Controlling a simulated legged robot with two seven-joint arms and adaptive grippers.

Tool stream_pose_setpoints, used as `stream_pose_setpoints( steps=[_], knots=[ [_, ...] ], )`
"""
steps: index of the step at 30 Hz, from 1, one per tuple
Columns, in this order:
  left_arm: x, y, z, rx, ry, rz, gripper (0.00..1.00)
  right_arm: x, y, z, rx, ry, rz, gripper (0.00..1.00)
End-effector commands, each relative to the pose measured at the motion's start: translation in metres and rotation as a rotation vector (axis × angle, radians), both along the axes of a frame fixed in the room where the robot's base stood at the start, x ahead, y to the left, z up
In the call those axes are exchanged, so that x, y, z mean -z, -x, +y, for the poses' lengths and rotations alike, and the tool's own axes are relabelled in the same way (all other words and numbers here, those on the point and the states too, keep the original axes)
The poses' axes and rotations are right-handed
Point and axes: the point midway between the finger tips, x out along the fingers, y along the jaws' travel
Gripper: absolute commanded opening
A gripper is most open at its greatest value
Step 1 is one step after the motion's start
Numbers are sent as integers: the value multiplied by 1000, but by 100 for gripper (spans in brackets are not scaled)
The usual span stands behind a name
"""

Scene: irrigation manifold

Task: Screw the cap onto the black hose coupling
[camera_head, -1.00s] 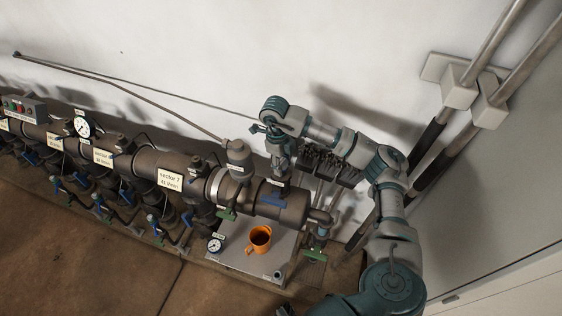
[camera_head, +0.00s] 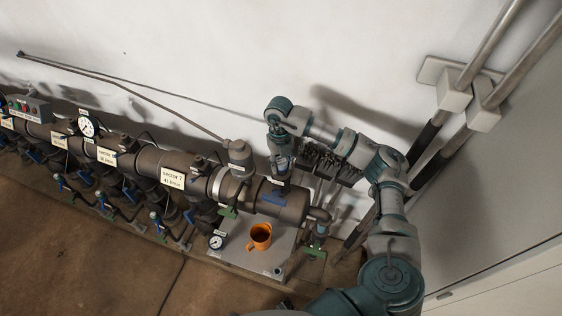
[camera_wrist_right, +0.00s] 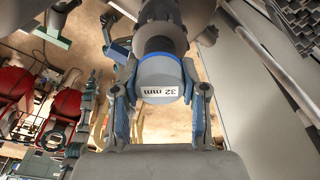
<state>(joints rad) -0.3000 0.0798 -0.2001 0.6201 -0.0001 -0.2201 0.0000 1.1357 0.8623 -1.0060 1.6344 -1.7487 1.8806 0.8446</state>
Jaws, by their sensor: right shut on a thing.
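My right gripper (camera_head: 279,178) reaches down from above at the right end of the big dark pipe. In the right wrist view, my right gripper (camera_wrist_right: 158,84) has one finger on each side of a round grey cap (camera_wrist_right: 160,72) and is shut on it. The cap has a blue ring and a white "32 mm" label facing the camera. The black coupling (camera_wrist_right: 161,40) shows right behind the cap, in line with it. I cannot tell whether the threads are engaged. In the head view the gripper hides the cap and coupling. My left gripper is not in view.

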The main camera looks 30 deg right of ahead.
Motion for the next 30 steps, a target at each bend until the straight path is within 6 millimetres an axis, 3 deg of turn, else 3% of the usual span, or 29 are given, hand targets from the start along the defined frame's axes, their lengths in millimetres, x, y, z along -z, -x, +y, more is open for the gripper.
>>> stream_pose_setpoints(
  steps=[8,18,27,28,30],
  knots=[
    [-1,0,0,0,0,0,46,4,4,-1,15,4,17,0],
    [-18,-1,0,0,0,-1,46,3,2,-2,363,9,16,0],
    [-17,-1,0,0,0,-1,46,4,1,-2,400,10,11,0],
    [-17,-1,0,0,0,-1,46,4,1,-2,400,10,11,50],
    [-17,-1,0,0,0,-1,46,3,0,-2,399,9,9,68]
  ],
)
